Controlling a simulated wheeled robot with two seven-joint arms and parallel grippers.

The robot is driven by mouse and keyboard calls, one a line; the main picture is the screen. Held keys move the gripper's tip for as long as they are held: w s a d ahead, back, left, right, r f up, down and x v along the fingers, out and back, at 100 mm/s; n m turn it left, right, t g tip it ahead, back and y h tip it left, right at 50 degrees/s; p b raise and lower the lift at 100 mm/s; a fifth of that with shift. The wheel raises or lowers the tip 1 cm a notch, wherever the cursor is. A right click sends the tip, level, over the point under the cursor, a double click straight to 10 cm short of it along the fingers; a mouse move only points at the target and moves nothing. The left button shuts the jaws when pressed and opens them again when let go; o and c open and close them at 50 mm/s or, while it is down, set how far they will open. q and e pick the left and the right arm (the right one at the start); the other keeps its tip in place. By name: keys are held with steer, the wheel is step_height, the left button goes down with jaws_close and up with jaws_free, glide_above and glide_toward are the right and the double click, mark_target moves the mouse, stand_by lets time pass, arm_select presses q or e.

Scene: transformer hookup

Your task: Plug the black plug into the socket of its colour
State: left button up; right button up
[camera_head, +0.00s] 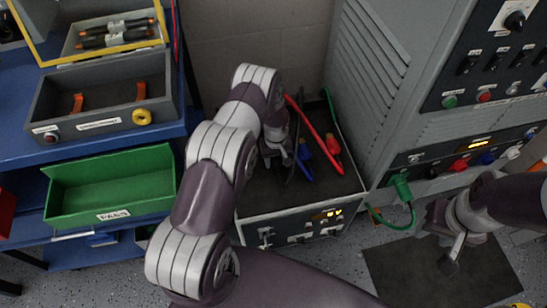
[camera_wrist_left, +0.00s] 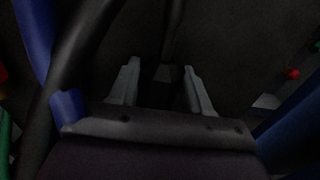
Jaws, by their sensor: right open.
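My left gripper (camera_head: 280,158) reaches down over the dark top of the low grey unit (camera_head: 260,213). In the left wrist view its two fingers (camera_wrist_left: 160,88) stand apart, with the dark black plug (camera_wrist_left: 166,76) between them; contact is not clear. A black cable (camera_head: 298,125) runs beside the gripper. The black plug is mostly hidden in the head view. The black socket (camera_head: 432,173) appears on the cabinet's lower panel, left of the red socket (camera_head: 460,165). My right gripper (camera_head: 452,252) is open and empty, low in front of the cabinet.
A blue plug (camera_head: 304,166) and a red plug (camera_head: 333,145) lie close right of my left gripper. A green plug (camera_head: 400,186) sits at the panel's left end, its cable looping below. A blue bench with a green bin (camera_head: 112,187) stands left.

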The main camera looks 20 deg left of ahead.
mark_target(276, 158)
arm_select(q)
steer(key=shift+r+p, duration=2.3)
steer(key=shift+r, duration=0.8)
steer(key=shift+f, duration=0.1)
